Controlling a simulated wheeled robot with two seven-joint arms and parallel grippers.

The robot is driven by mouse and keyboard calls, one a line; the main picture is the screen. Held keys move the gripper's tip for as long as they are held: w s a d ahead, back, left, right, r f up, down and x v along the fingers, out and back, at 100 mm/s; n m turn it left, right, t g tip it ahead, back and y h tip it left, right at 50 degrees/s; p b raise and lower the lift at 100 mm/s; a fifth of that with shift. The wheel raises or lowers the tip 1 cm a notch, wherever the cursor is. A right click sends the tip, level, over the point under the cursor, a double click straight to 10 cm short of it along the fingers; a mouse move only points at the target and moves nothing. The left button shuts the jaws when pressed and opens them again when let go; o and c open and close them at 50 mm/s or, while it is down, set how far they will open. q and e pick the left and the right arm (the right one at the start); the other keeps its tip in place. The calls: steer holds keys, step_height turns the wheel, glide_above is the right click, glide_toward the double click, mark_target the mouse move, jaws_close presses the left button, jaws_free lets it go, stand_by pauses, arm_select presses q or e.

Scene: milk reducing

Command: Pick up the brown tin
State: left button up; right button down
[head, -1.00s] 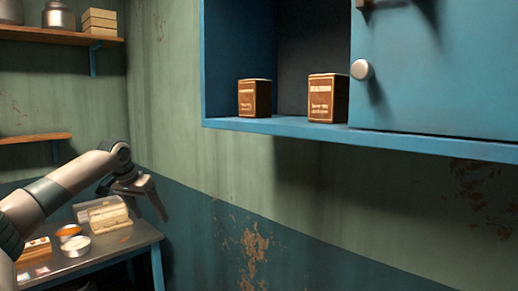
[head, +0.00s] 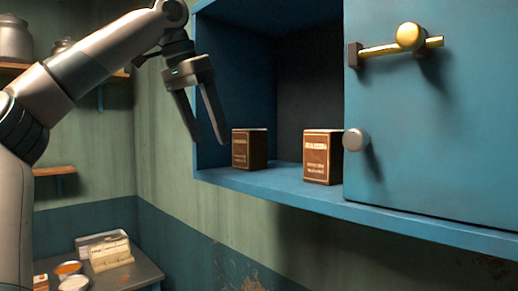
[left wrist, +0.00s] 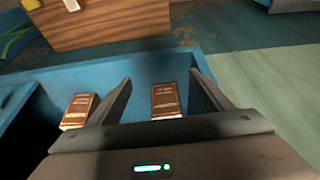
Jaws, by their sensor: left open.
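Two brown tins stand upright on the floor of the open blue cabinet (head: 262,181). The left tin (head: 250,149) is near the cabinet's left side, and the right tin (head: 317,157) is beside the closed door. My left gripper (head: 208,141) is open and empty, fingers pointing down, at the left of the cabinet opening. In the left wrist view one brown tin (left wrist: 166,100) shows between the open fingers, apart from them. Another brown tin (left wrist: 79,110) lies left of the left finger. My right gripper is out of view.
The blue door (head: 430,120) with a brass latch (head: 410,38) and a round knob (head: 356,139) covers the cabinet's right part. Wall shelves and a low table (head: 140,272) with containers are at left. A wooden box (left wrist: 110,22) shows in the left wrist view.

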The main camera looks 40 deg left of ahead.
arm_select(q)
steer(key=p, duration=0.6)
glide_toward(250, 146)
steer(key=w+a+f, duration=0.2)
steer(key=w+f, duration=0.1)
steer(key=w+a+f, duration=0.1)
steer(key=shift+w+f, duration=0.25)
steer(key=shift+f, duration=0.15)
steer(key=shift+s, duration=0.1)
steer(key=shift+w, duration=0.3)
steer(key=shift+p+x, duration=0.9)
steer(key=shift+x, duration=1.65)
steer(key=shift+w, duration=0.1)
